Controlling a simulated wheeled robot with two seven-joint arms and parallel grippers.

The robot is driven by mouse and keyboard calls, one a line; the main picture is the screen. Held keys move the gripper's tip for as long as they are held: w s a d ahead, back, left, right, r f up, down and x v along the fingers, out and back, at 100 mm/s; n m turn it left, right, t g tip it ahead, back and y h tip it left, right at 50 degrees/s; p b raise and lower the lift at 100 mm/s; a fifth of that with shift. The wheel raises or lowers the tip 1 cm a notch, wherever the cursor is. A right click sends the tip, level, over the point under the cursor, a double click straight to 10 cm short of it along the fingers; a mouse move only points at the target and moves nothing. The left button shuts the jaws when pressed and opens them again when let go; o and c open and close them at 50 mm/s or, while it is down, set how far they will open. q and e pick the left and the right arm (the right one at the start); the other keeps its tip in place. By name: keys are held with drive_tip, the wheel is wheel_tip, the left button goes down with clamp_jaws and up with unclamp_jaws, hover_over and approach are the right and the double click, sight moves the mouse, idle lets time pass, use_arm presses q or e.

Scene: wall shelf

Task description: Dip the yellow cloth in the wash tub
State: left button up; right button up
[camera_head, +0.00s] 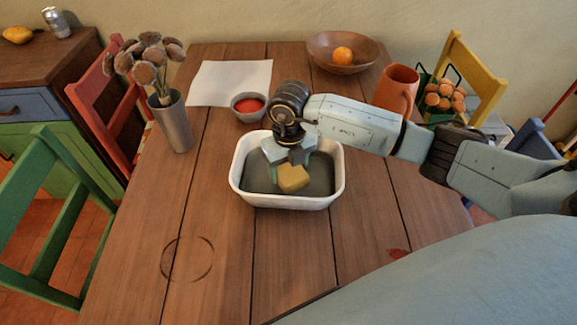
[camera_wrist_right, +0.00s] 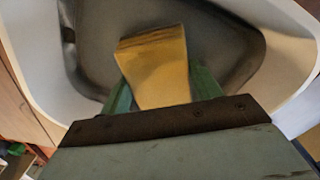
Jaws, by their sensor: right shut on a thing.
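The white wash tub (camera_head: 335,190) stands on the wooden table and holds dark grey water or a dark bottom; I cannot tell which. My right gripper (camera_head: 285,172) points down inside the tub's outline, shut on the yellow cloth (camera_head: 293,180). In the right wrist view the yellow cloth (camera_wrist_right: 155,65) sticks out between the green fingers (camera_wrist_right: 160,92), over the dark area of the tub (camera_wrist_right: 285,60). I cannot tell whether the cloth touches the dark surface. My left gripper is not in view.
A red-filled bowl (camera_head: 248,107) and white paper (camera_head: 230,83) lie behind the tub. A vase of dried flowers (camera_head: 173,122) stands left, an orange jug (camera_head: 396,90) right, a fruit bowl (camera_head: 328,66) at the back. The table's front left (camera_head: 210,230) is mostly clear.

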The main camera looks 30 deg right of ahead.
sight(289, 167)
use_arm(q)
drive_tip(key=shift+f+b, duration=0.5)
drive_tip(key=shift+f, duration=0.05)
use_arm(e)
drive_tip(key=shift+f, duration=0.75)
drive_tip(key=shift+s+f, duration=0.1)
drive_tip(key=shift+f, duration=0.1)
idle(0.7)
wheel_tip(289, 167, up, 4)
drive_tip(key=p, duration=0.3)
drive_tip(key=shift+f, duration=0.25)
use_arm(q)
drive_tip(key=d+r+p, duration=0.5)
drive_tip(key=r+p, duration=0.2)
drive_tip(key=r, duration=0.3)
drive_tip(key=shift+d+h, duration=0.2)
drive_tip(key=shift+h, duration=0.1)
use_arm(e)
wheel_tip(289, 167, up, 10)
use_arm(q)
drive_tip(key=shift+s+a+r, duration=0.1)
use_arm(e)
drive_tip(key=shift+f, duration=0.1)
